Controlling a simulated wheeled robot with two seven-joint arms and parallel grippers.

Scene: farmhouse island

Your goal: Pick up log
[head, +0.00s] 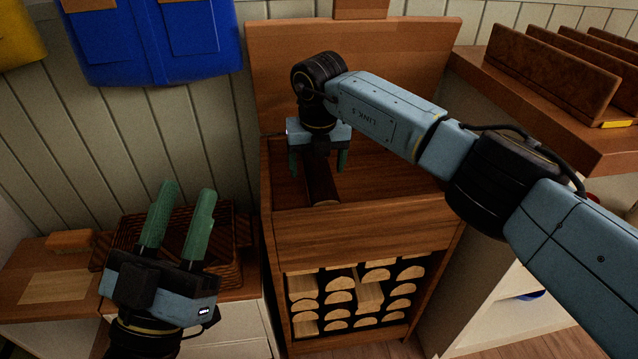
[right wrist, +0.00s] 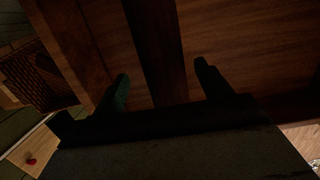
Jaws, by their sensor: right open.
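A dark brown log (head: 321,184) lies in the open top of a wooden cabinet (head: 362,234), its pale end facing the front. In the right wrist view the log (right wrist: 155,50) runs between the two fingers. My right gripper (head: 318,168) is open and points down over the log, one finger on either side; I cannot tell whether they touch it. It also shows in the right wrist view (right wrist: 162,78). My left gripper (head: 183,192) is open and empty at the lower left, its green fingers pointing up in front of a wicker basket (head: 235,262).
Several cut logs (head: 340,297) are stacked in the cabinet's lower opening. The cabinet's raised lid (head: 400,45) stands behind. A shelf with brown upright boards (head: 555,75) is at the right. A blue garment (head: 150,45) hangs at upper left.

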